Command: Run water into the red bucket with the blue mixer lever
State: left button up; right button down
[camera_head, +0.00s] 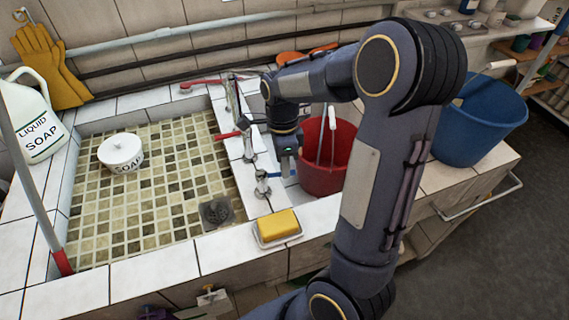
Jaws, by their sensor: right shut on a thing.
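The red bucket (338,172) stands upright just right of the tap ledge. Its wire handle with a white grip (332,118) is raised, and my right arm hides part of its right side. The blue mixer lever (272,178) sticks out to the right from the chrome tap (262,185) at the near end of the ledge. My right gripper (286,165) points down at this lever, left of the bucket, and is shut on it; the contact is small and partly hidden. I cannot make out any water. My left gripper is not in view.
A tiled basin (165,200) with a white soap pot (121,152) lies left. A yellow sponge (278,225) sits in a dish at the front ledge. A blue bucket (478,125) stands right. A soap jug (30,120) and yellow gloves (50,65) are far left.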

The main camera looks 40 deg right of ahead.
jog(key=shift+w+d+n+p, duration=0.15)
jog(key=shift+w+n+p, duration=0.55)
jog(key=shift+n, duration=0.5)
jog(key=c, duration=1.5)
grip_release()
jog(key=shift+o, duration=0.2)
